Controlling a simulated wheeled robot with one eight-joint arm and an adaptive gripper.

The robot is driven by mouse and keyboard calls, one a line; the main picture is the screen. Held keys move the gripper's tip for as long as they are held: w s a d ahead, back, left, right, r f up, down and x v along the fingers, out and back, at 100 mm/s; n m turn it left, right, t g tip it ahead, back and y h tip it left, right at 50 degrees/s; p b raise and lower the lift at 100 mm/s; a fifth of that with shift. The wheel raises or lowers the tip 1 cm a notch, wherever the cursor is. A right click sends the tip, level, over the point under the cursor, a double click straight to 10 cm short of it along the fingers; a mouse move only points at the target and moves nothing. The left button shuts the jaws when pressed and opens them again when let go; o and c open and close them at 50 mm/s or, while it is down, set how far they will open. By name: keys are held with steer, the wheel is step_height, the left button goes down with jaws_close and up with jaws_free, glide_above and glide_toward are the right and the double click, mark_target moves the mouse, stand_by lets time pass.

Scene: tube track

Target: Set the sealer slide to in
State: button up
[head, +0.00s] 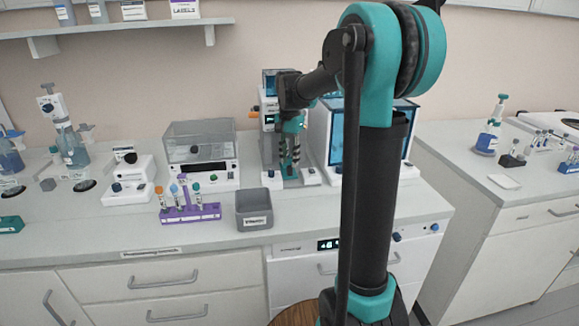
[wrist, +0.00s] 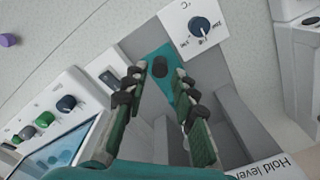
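In the wrist view a teal plate with a round dark knob (wrist: 160,67) lies between and just beyond my fingertips; it looks like the sealer slide. My gripper (wrist: 160,75) is open, with a finger on each side of the knob and gaps between. The fingers and arm hide much of the sealer there. I cannot tell how far in the slide is.
A white dial box (wrist: 196,27) stands beside the teal plate. A "Hold lever" label (wrist: 292,166) shows at lower right. In the head view a clear-lidded machine (head: 200,152), a grey bin (head: 254,210) and a purple tube rack (head: 190,213) stand left of the sealer.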

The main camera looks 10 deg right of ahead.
step_height(320, 180, up, 8)
steer(key=shift+c, duration=0.2)
